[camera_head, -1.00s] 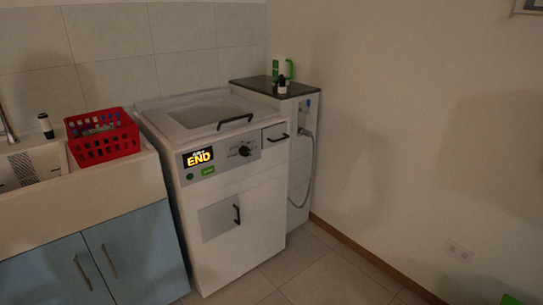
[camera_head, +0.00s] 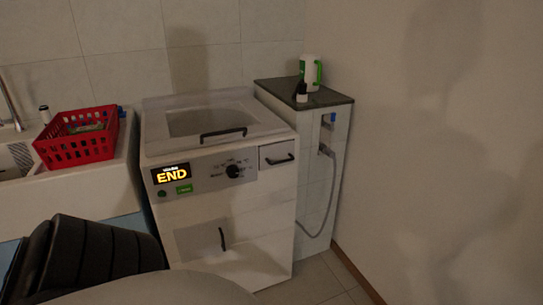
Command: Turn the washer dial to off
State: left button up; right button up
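The white washer (camera_head: 222,200) stands in the middle of the view, with its control panel facing me. The black round dial (camera_head: 233,171) sits on the right part of the panel, with small markings around it. I cannot read where its pointer is set. A dark ribbed part and a pale rounded part of my own arm fill the lower left, in front of the washer's lower body. No gripper fingers show, and nothing of mine touches the dial.
A red basket (camera_head: 78,140) stands on the sink counter at left. A dark-topped cabinet (camera_head: 310,97) right of the washer carries a white and green jug (camera_head: 311,72) and a small dark bottle (camera_head: 301,92). A grey hose (camera_head: 331,195) hangs beside it. Floor shows at lower right.

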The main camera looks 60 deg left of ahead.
aim_at(232, 171)
jog(key=u, duration=0.75)
jog(key=i, duration=1.1)
jog(key=u, duration=1)
